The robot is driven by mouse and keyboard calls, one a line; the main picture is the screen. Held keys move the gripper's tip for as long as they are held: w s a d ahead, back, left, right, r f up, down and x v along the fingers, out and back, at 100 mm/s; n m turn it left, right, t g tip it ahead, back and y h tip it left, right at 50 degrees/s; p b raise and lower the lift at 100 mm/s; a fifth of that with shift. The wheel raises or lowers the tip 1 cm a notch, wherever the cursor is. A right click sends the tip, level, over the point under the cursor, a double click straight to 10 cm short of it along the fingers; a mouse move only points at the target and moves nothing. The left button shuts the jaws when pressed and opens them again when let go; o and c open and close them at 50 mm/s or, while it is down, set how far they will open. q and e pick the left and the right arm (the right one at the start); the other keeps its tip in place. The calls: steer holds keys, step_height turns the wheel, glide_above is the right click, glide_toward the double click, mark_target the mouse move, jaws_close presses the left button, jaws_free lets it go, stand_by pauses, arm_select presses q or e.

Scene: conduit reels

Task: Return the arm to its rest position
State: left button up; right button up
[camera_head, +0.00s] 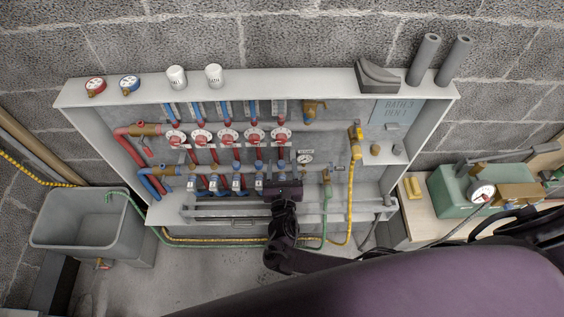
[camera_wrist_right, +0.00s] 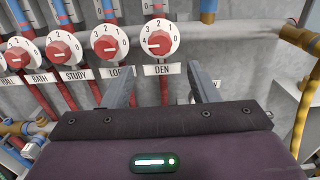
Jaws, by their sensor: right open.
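My right gripper (camera_head: 283,176) is in front of the lower middle of the manifold cabinet, its dark body below the rightmost red dial. In the right wrist view its two grey fingers (camera_wrist_right: 163,82) stand well apart with nothing between them. The DEN dial (camera_wrist_right: 159,39), red with a white numbered ring, lies beyond the gap between the fingertips. The DEN label (camera_wrist_right: 163,70) shows below it. In the head view the same dial (camera_head: 281,136) sits above the gripper, clear of it. My left gripper is not in view.
The open cabinet (camera_head: 80,97) holds several dials and pipes. A yellow hose (camera_head: 351,200) hangs right of the gripper. A grey sink (camera_head: 60,220) stands at the left. A bench (camera_head: 408,222) with a green pump box (camera_head: 452,190) stands at the right.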

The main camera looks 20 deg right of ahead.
stand_by(0.3)
steer(key=s+d+f+m+g+y+b, duration=0.1)
steer(key=s+d+f+m+g, duration=0.15)
steer(key=s+f+m, duration=0.4)
steer(key=s+d+f+m+g+b, duration=0.1)
steer(key=s+d+f+m+g, duration=0.15)
steer(key=f, duration=0.65)
steer(key=s+d+f+m+g+y, duration=0.1)
steer(key=s+f+m+g, duration=0.2)
steer(key=s+f+m, duration=0.4)
steer(key=s+f+m+g+y, duration=0.1)
steer(key=s+f+m, duration=0.3)
steer(key=s, duration=0.4)
steer(key=s+d+f+m+g+y+b, duration=0.1)
steer(key=s+f+m+g, duration=0.3)
steer(key=s, duration=0.5)
steer(key=s+d+f+m+g+y+b, duration=0.1)
steer(key=s+f+m+g, duration=0.2)
steer(key=s+f+m, duration=0.3)
steer(key=s, duration=0.2)
steer(key=shift+s+m, duration=0.3)
steer(key=shift+s, duration=0.1)
